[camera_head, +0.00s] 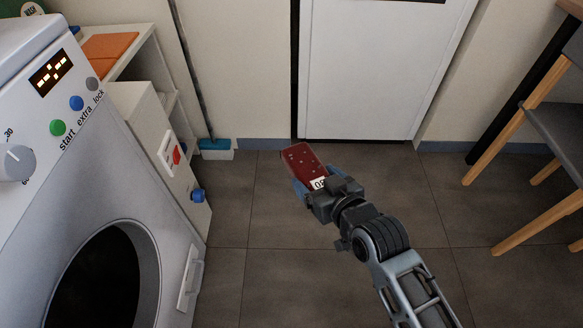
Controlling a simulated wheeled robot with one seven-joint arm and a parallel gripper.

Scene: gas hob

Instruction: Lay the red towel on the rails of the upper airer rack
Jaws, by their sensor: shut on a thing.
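The red item that I take for the red towel (301,158) is a small, flat, dark red piece with a few pale specks. My gripper (312,186) is shut on its near end, in the middle of the head view. The towel sticks out past the fingers, up and to the left, above the grey tiled floor. A white label with dark print shows beside the fingers. The gripped end is partly hidden by the gripper. No airer rack or rails can be made out in this view.
A washing machine (105,190) with an open round door hole fills the left. Behind it stands a white shelf unit (128,55) with an orange item. A blue mop (215,145) leans by the wall. A white door (380,70) is ahead, a chair (540,140) at right.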

